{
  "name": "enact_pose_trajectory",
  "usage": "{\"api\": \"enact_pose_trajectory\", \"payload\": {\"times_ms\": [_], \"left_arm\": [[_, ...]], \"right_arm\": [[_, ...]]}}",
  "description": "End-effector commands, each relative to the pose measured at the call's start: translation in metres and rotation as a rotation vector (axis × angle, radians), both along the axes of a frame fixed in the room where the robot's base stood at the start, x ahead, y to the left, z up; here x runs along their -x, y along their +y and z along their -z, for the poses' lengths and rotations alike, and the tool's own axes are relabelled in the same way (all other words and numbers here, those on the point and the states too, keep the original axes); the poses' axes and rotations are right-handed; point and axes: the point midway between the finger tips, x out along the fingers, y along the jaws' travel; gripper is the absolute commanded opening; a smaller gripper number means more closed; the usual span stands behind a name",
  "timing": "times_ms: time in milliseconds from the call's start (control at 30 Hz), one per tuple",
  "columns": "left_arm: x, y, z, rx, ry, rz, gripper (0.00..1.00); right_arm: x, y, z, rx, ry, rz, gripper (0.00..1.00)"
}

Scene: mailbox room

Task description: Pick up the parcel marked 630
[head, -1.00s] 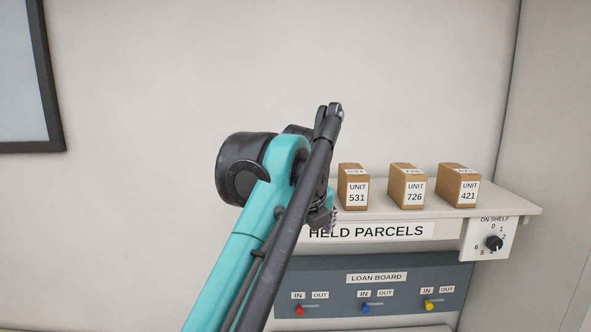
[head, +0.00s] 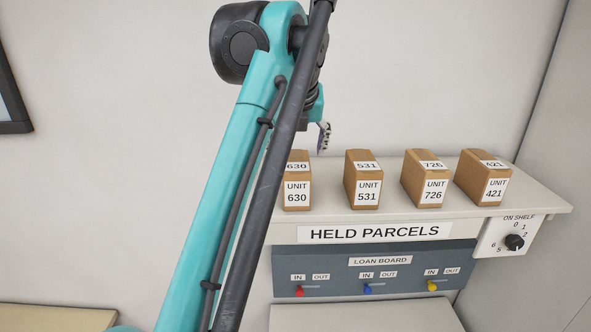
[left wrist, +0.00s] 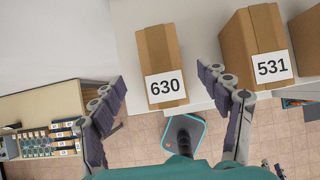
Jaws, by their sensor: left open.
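The parcel marked 630 (head: 298,190) is a brown box with a white label, standing on the shelf (head: 400,222) at the left of the row. My arm covers part of its left side in the head view. In the left wrist view the parcel (left wrist: 158,55) lies ahead, between the lines of my open fingers. My left gripper (left wrist: 165,95) is open and empty, with its fingertips short of the parcel or near its front. In the head view only a fingertip part of the left gripper (head: 323,138) shows, above and behind the parcel's right side. My right gripper is not in view.
Parcel 531 (head: 363,182) stands right of 630, close to my right-hand finger in the wrist view. Parcels 726 (head: 426,180) and 421 (head: 484,178) stand farther right. A dial (head: 515,242) and the loan board (head: 370,272) are below the shelf.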

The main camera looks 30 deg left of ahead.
Motion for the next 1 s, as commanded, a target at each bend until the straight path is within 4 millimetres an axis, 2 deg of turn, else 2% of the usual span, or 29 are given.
{"api": "enact_pose_trajectory", "payload": {"times_ms": [500, 800, 833, 1000], "left_arm": [[-0.028, 0.017, 0.057, 0.000, -0.001, -0.002, 0.76], [-0.031, 0.019, 0.064, 0.000, 0.000, -0.001, 0.76], [-0.031, 0.019, 0.064, 0.000, 0.000, -0.001, 0.73], [-0.031, 0.019, 0.064, 0.001, -0.001, -0.002, 0.28]], "right_arm": [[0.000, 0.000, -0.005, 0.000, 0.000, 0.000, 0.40], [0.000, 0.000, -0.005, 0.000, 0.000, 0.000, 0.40], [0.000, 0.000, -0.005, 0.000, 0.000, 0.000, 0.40], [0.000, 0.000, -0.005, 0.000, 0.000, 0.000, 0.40]]}}
